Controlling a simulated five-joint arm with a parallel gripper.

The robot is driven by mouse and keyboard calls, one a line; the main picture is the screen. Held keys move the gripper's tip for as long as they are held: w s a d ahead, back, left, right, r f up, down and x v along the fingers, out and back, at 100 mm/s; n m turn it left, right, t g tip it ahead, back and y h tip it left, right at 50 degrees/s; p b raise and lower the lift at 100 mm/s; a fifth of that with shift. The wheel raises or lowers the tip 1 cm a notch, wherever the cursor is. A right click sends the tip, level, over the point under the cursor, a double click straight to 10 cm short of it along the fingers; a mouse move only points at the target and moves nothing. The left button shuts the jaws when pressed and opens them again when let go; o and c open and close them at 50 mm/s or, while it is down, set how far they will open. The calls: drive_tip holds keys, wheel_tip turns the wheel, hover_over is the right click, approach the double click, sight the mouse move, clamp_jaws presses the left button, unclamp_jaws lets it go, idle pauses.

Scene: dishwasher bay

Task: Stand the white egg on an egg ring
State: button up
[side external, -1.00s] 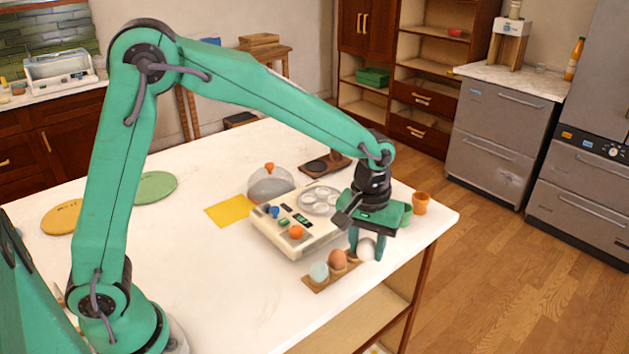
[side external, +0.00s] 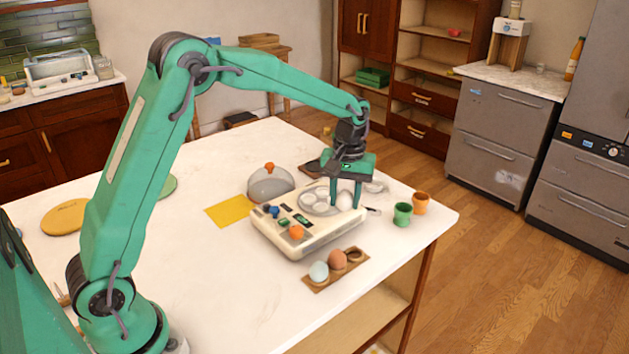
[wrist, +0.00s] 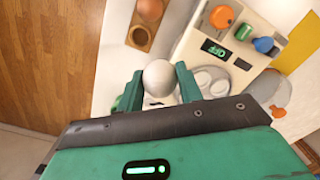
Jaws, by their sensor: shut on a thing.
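My gripper (side external: 345,196) is shut on the white egg (side external: 344,201). In the wrist view the egg (wrist: 159,78) sits between the two green fingers. The egg cooker (side external: 300,239) is a cream appliance with a round grey plate of egg rings (side external: 318,201). In the side view the egg is over or beside the right part of this plate; whether it touches a ring I cannot tell. The rings show to the right of the egg in the wrist view (wrist: 213,82). The wooden egg holder (side external: 318,284) keeps a brown egg (side external: 338,260) and a pale blue egg (side external: 318,271); its right hollow is empty.
A clear lid with an orange knob (side external: 270,182) stands behind the cooker, beside a yellow cloth (side external: 231,211). A green cup (side external: 402,214) and an orange cup (side external: 420,203) stand to the right.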

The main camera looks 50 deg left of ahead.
drive_tip(key=w+a+n, duration=0.1)
drive_tip(key=w+a, duration=0.1)
drive_tip(key=a, duration=0.8)
drive_tip(key=shift+a+n+g, duration=0.15)
drive_tip(key=shift+n+g, duration=0.15)
drive_tip(key=shift+n, duration=0.1)
drive_tip(key=shift+f, duration=0.1)
drive_tip(key=shift+f, duration=2.5)
drive_tip(key=shift+f, duration=0.8)
idle(0.6)
drive_tip(key=o, duration=1.1)
drive_tip(key=shift+r, duration=0.1)
drive_tip(key=shift+r, duration=3.9)
